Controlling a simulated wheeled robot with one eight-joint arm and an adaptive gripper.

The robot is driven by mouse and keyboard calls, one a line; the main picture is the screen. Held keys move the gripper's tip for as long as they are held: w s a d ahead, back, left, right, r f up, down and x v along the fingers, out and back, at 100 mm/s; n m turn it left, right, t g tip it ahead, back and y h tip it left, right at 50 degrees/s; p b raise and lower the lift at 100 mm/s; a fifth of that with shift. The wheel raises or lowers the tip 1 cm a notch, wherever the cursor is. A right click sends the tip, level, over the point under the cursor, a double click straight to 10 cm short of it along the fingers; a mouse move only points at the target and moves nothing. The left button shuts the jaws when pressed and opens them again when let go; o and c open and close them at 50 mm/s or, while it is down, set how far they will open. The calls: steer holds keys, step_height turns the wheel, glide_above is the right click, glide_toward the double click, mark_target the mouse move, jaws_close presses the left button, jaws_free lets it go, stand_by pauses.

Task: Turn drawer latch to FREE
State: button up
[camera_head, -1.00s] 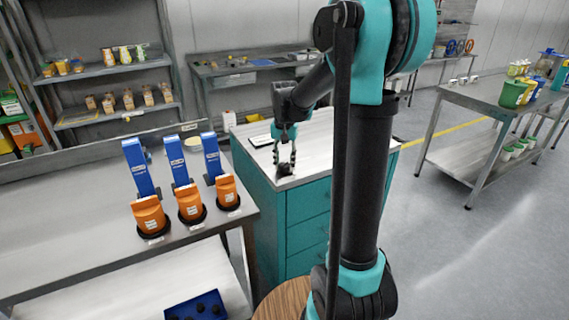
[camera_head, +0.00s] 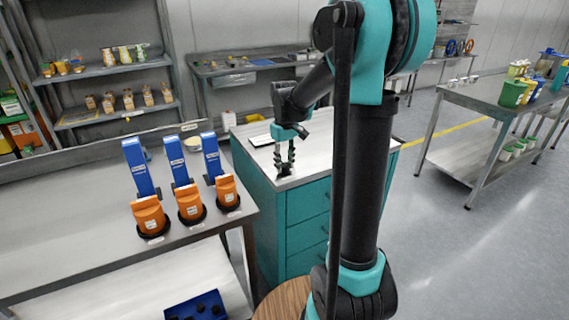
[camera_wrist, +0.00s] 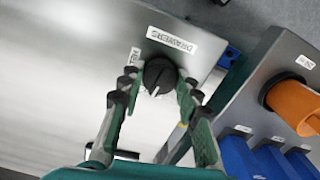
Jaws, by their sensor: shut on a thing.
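The drawer latch is a round black knob (camera_wrist: 158,74) on the light top of the teal drawer cabinet (camera_head: 306,215), near its front corner. A pale pointer line on the knob points to the lower left in the wrist view. A label that seems to read DRAWERS (camera_wrist: 172,41) lies above the knob, and a small label, apparently FREE (camera_wrist: 134,57), lies at its upper left. My gripper (camera_wrist: 154,91) is shut on the knob, with a finger on each side. In the head view my gripper (camera_head: 284,163) reaches down to the cabinet top and mostly hides the knob.
A bench left of the cabinet holds orange hoppers (camera_head: 190,205) and blue stands (camera_head: 176,163). A blue tray (camera_head: 197,306) sits below. A metal table (camera_head: 478,105) with containers stands at the right. The cabinet top around the latch is mostly clear.

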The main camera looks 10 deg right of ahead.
mark_target(285, 165)
steer(key=shift+n, duration=0.5)
steer(key=o, duration=1.2)
steer(key=shift+c, duration=0.2)
steer(key=shift+r, duration=0.15)
step_height(285, 165, up, 12)
steer(key=shift+f, duration=0.2)
steer(key=s+d+f+m+t, duration=0.2)
steer(key=s+f+m, duration=0.1)
steer(key=s+f, duration=0.7)
steer(key=s+d+f+m+t, duration=0.2)
steer(key=s+f+m, duration=0.1)
steer(key=s+f, duration=0.7)
steer(key=shift+s+f, duration=0.35)
steer(key=shift+s, duration=0.8)
